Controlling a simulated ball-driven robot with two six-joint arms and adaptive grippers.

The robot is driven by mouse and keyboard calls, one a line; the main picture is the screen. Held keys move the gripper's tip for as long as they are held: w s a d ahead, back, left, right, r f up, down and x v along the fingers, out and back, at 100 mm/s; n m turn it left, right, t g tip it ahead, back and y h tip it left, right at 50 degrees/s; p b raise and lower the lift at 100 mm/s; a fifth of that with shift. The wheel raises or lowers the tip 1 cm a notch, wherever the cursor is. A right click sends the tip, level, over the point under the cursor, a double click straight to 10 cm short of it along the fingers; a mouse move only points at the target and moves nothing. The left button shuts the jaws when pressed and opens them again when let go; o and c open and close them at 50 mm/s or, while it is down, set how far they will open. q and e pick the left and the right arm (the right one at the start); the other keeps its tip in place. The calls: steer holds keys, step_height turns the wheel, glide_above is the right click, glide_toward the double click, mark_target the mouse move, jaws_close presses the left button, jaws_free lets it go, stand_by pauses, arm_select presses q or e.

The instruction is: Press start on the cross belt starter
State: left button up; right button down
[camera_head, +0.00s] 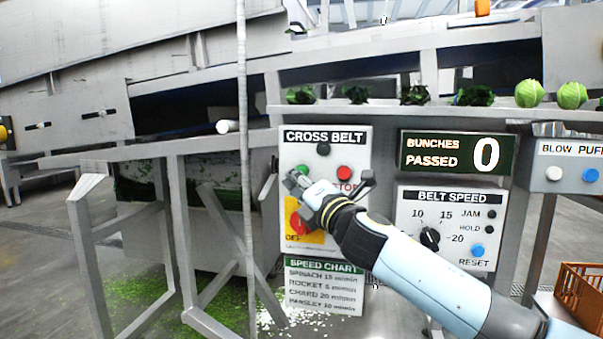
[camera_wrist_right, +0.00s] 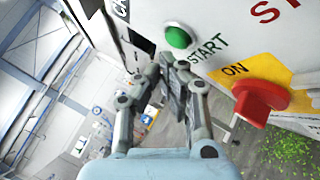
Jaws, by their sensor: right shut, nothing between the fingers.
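The cross belt starter (camera_head: 352,155) is a pale panel on the frame in the head view. Its green START button (camera_head: 302,169) shows just above my right gripper (camera_head: 297,182); a red STOP button (camera_head: 344,172) is to its right. In the right wrist view the green button (camera_wrist_right: 178,38) sits by the START label, just beyond the fingertips of my right gripper (camera_wrist_right: 172,72). The fingers are shut and empty. I cannot tell whether they touch the button. A red rotary switch (camera_wrist_right: 258,100) on a yellow ON plate is beside them. My left gripper is not in view.
A belt speed panel (camera_head: 455,196) with a knob and a counter (camera_head: 457,154) reading 0 are to the right. A dark round lamp (camera_head: 323,149) sits at the starter's top. Greens (camera_head: 415,95) lie on the belt above. An orange crate (camera_head: 580,295) stands lower right.

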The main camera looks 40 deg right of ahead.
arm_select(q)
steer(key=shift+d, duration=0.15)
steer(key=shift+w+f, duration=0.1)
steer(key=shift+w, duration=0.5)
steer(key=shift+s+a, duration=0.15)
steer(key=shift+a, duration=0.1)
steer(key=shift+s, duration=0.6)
arm_select(e)
steer(key=shift+w+d, duration=0.25)
steer(key=shift+d, duration=0.1)
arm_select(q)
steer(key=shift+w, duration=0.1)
